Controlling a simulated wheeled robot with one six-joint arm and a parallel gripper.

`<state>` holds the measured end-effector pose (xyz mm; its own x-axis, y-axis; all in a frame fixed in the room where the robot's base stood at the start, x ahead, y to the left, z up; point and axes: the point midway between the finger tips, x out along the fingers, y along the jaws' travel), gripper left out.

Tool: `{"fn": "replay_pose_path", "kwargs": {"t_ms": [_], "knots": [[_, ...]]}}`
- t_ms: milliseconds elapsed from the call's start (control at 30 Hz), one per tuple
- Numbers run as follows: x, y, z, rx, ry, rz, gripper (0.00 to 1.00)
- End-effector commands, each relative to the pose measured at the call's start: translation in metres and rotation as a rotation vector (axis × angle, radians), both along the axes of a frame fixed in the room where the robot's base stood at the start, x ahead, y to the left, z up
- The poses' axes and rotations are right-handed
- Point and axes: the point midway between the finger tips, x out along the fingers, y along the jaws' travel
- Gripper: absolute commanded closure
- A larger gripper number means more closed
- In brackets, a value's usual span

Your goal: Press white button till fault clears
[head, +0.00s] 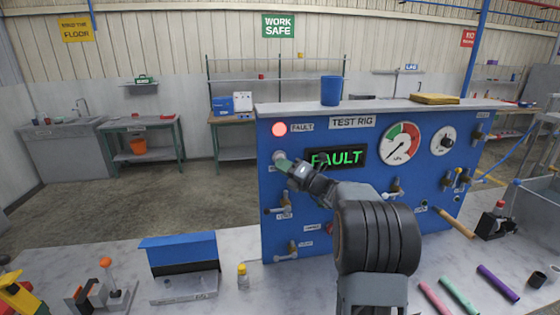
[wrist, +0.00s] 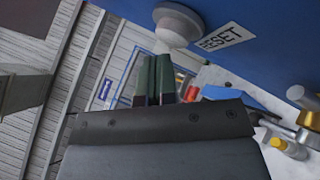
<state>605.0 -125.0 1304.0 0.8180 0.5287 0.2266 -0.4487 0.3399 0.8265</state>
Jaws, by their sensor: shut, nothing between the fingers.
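The white button (wrist: 178,24) is a round knob on the blue panel, beside a RESET label (wrist: 222,41). In the head view the button (head: 279,155) sits below the lit red fault lamp (head: 279,129). The display (head: 337,157) reads FAULT in green letters. My gripper (head: 287,165) is at the button, its tips partly over it in the head view. In the wrist view my gripper (wrist: 155,60) has its dark green fingers together and empty, with tips just below and left of the button. I cannot tell whether they touch it.
The blue test rig (head: 285,225) carries gauges (head: 401,143), valves and a red knob. A blue-backed stand (head: 180,255) and a small yellow bottle (head: 243,276) stand on the bench at left.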

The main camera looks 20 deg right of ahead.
Motion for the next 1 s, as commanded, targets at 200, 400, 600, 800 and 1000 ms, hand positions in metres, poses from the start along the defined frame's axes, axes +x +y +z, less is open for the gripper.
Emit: {"fn": "replay_pose_path", "kwargs": {"t_ms": [200,400,600,800,1000], "knots": [[0.0027,-0.0004,0.0002,0.001,0.001,0.0,1.0],[0.0051,-0.0008,0.0007,0.0,0.0,0.0,1.0],[0.0074,-0.0013,0.001,0.0,-0.001,0.0,1.0],[0.009,-0.0016,0.0004,0.0,-0.001,0.001,1.0],[0.0089,-0.0017,0.0006,0.0,-0.001,0.001,1.0]]}}
